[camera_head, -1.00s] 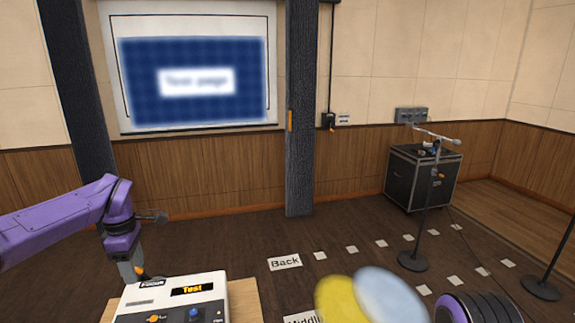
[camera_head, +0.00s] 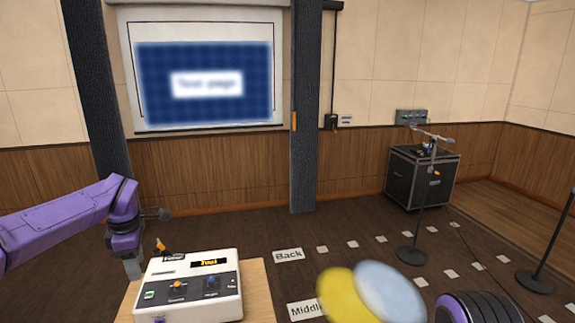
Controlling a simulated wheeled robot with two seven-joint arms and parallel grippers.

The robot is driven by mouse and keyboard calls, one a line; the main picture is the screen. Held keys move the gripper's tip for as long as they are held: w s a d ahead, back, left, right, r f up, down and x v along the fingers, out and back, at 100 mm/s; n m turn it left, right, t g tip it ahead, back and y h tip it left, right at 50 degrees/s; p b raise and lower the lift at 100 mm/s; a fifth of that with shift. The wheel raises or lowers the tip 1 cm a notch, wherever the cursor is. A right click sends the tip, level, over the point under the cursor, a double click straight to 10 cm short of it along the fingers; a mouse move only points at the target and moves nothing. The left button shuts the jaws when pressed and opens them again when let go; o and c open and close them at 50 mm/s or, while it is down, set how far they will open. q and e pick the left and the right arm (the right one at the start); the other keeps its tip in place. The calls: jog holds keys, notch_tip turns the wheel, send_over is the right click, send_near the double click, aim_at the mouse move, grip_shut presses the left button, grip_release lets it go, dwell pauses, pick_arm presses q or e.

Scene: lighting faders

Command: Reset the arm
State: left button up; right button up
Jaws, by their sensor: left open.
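A white control box (camera_head: 190,300) with a dark panel stands on a light wooden table (camera_head: 262,285) at the lower left. Its small display (camera_head: 209,262) shows orange lettering that looks like "Test". An orange knob (camera_head: 177,285) and a blue knob (camera_head: 212,280) are on the panel. An orange-tipped lever (camera_head: 161,246) stands up at the box's back left. My left gripper (camera_head: 133,268) points down just left of the box, apart from the lever and the knobs; nothing shows in its jaws.
A wall screen (camera_head: 205,108) shows a blurred "Test page". Yellow (camera_head: 338,298) and pale blue (camera_head: 390,292) discs overlap at the lower middle. White floor labels, among them "Back" (camera_head: 288,255), a black case (camera_head: 400,178) and a microphone stand (camera_head: 412,255) are farther off.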

pick_arm(q)
jog(key=s+d+f+m+t+y+b, duration=0.2)
jog(key=s+d+f, duration=0.1)
jog(key=f, duration=0.7)
jog(key=s+d+f+m+t+y+b, duration=0.2)
jog(key=s+f+m, duration=0.15)
jog(key=f, duration=0.75)
jog(key=s+d+f+m+t+y+b, duration=0.2)
jog(key=s+d+f+t+b, duration=0.15)
jog(key=f, duration=0.65)
jog(key=s+f+m+g+h+b, duration=0.1)
jog(key=s+f+m+b, duration=0.1)
jog(key=s+f, duration=0.3)
jog(key=s+f+m+g+h+b, duration=0.1)
jog(key=s+f, duration=0.5)
jog(key=s, duration=0.8)
jog(key=s+a+f+m+g+h+b, duration=0.1)
jog(key=s+f+m+g+b, duration=0.2)
jog(key=s, duration=0.7)
notch_tip(320, 180, down, 3)
jog(key=shift+s+f+m+b, duration=0.15)
jog(key=shift+m+b, duration=0.3)
jog(key=shift+m, duration=0.7)
